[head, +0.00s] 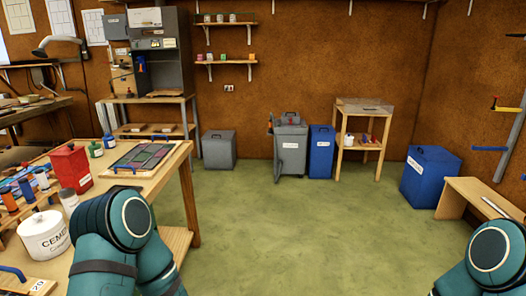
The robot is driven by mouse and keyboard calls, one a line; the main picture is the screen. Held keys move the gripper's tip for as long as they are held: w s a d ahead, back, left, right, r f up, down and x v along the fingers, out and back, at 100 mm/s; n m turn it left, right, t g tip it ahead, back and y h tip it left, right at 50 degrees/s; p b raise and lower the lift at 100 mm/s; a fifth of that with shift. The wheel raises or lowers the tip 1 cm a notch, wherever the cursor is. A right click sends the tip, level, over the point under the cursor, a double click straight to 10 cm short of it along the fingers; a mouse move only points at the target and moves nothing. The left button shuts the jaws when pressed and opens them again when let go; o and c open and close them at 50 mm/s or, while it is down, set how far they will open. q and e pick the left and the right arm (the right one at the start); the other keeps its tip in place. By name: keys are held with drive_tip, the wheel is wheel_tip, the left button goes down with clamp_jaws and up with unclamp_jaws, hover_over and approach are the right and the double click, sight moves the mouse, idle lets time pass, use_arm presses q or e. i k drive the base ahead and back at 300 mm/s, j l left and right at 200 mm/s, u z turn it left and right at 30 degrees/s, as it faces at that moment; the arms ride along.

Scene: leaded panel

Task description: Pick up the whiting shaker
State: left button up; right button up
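A small pale cylinder with a darker top (69,202), possibly the whiting shaker, stands upright on the left workbench (160,175). It is behind the white cement tub (44,236) and in front of the red canister (70,168). I cannot read a label on it. A small white container (348,140) also stands on the wooden stand at the back; I cannot tell what it is. My teal arm links show at the bottom left and bottom right. Neither gripper is in view, and my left arm covers part of the bench's front edge.
A leaded panel (143,155) lies on the bench, with small jars beside it. Bins (290,145) and the wooden stand (362,111) line the back wall. A blue box (430,177) and low bench (487,197) are at right. The green floor (300,230) between is clear.

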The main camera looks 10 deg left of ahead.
sight(68, 196)
drive_tip(key=i+u, duration=0.3)
drive_tip(key=i, duration=0.4)
drive_tip(key=i+l+u, duration=0.25)
drive_tip(key=i, duration=0.45)
drive_tip(key=i+u, duration=0.4)
drive_tip(key=i+l+u, duration=0.15)
drive_tip(key=i+u, duration=0.25)
drive_tip(key=i, duration=0.2)
drive_tip(key=i+l+u, duration=0.25)
drive_tip(key=i+u, duration=0.15)
drive_tip(key=k+l+u, duration=0.15)
drive_tip(key=u, duration=0.35)
drive_tip(key=k+u, duration=0.15)
drive_tip(key=u, duration=0.3)
drive_tip(key=k+l+u, duration=0.1)
drive_tip(key=u, duration=0.4)
drive_tip(key=k+j, duration=0.05)
